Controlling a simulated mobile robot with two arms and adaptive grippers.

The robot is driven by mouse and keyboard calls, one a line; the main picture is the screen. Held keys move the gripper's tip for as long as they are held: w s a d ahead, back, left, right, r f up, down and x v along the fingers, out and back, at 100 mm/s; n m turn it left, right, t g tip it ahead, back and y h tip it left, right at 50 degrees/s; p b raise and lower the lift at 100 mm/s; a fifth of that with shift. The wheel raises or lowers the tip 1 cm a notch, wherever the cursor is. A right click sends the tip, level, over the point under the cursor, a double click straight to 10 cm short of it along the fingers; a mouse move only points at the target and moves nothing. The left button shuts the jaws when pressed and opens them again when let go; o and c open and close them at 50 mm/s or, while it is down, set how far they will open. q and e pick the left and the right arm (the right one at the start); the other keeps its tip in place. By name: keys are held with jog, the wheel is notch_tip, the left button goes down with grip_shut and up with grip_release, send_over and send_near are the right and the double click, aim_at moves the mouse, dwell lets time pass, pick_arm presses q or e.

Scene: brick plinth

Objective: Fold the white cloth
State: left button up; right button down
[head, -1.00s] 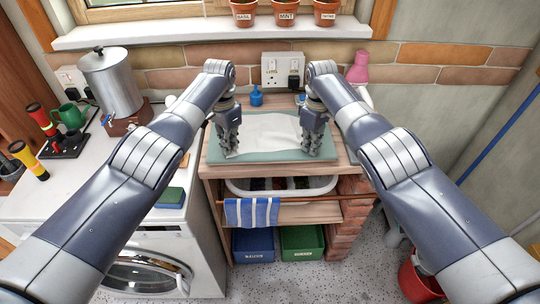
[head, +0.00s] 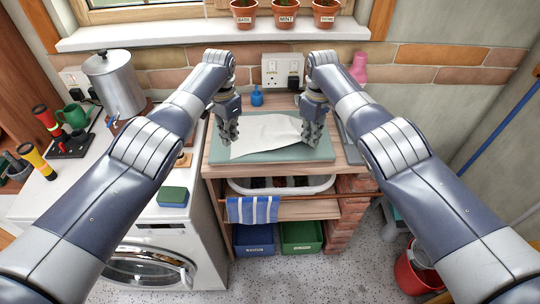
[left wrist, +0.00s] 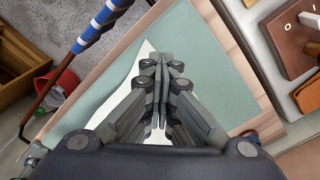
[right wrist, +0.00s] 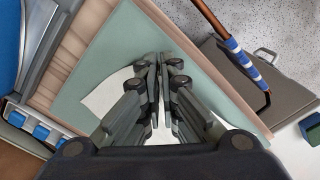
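The white cloth (head: 268,133) lies on a grey-green mat (head: 290,155) on the wooden top, with one corner pointing towards me at the left. My left gripper (head: 229,138) is at the cloth's left side. In the left wrist view its fingers (left wrist: 162,65) are together, with cloth (left wrist: 146,52) at the tips. My right gripper (head: 313,138) is at the cloth's right side. In the right wrist view its fingers (right wrist: 161,62) are together, with cloth (right wrist: 112,92) beside and below them. Both look closed on the cloth's edges; the pinched parts are hidden by the fingers.
A blue bottle (head: 257,96) and sockets (head: 283,70) are behind the mat. A washing machine (head: 150,255) stands at the left, with a green-and-blue sponge (head: 173,197) and a metal urn (head: 114,82) on top. A striped towel (head: 252,209) hangs in front below. Flowerpots line the sill.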

pick_arm(q)
jog(key=o, duration=1.1)
jog(key=shift+c, duration=1.3)
jog(key=shift+w+r+t+h, duration=0.3)
jog(key=shift+w+r, duration=0.05)
jog(key=shift+a+r+n+t+h, duration=0.15)
jog(key=shift+r+n+t+h, duration=0.15)
jog(key=shift+r, duration=0.2)
jog(key=shift+s+a+r, duration=0.1)
jog(key=shift+r, duration=0.15)
jog(key=t+h, duration=0.1)
jog(key=t, duration=0.1)
send_near(239, 153)
jog(key=shift+x, duration=3.05)
jog(key=shift+a+f, duration=0.1)
jog(key=shift+a, duration=0.05)
jog(key=shift+c, duration=0.4)
